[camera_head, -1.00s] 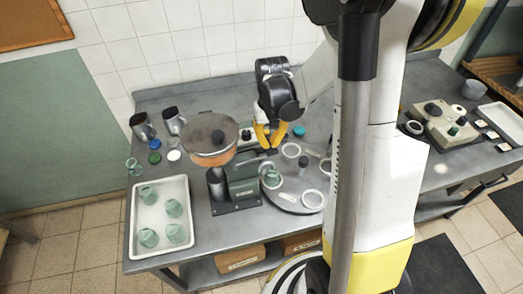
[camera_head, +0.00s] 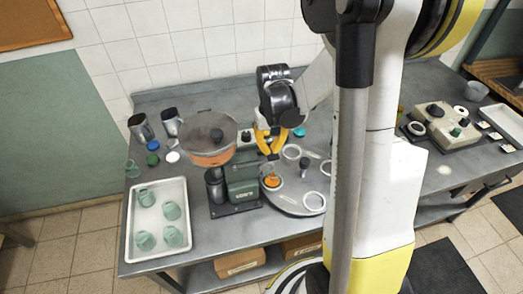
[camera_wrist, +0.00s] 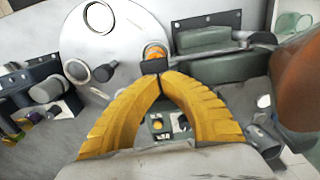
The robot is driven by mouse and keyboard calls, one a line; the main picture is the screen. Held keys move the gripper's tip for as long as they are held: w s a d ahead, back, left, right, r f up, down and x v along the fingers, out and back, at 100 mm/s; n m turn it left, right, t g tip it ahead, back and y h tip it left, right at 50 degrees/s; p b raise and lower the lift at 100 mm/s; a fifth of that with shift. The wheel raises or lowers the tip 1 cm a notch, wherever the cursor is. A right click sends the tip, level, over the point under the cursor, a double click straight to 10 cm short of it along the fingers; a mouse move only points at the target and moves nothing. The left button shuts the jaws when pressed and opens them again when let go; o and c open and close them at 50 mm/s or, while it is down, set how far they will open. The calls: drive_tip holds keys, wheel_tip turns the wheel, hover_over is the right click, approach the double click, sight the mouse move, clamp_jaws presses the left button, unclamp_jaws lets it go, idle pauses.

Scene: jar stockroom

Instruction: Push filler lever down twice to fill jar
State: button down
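The grey-green filler (camera_head: 243,180) stands on the bench. Its covered hopper (camera_head: 208,153), with orange contents, is at the upper left. A jar (camera_head: 272,182) with orange filling sits on the round turntable (camera_head: 292,205) beside the filler; its orange top also shows in the wrist view (camera_wrist: 155,50). My gripper (camera_head: 269,152) points down above the jar, next to the filler. In the wrist view, its yellow fingers (camera_wrist: 161,76) meet at the tips, right by a black block (camera_wrist: 153,67) that looks like the lever's end.
A white tray (camera_head: 158,256) with several green jars stands at the left. Metal jugs (camera_head: 140,127) and coloured lids (camera_head: 153,160) are behind it. White rings (camera_head: 313,201) lie on the turntable. Another device (camera_head: 440,122) stands at the right.

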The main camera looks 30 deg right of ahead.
drive_tip(key=shift+d+f+b, duration=0.1)
drive_tip(key=shift+f+b, duration=0.7)
drive_tip(key=shift+f, duration=0.25)
drive_tip(key=shift+r, duration=0.1)
drive_tip(key=shift+r+p, duration=2.85)
drive_tip(key=shift+r, duration=1.25)
drive_tip(key=shift+f, duration=0.15)
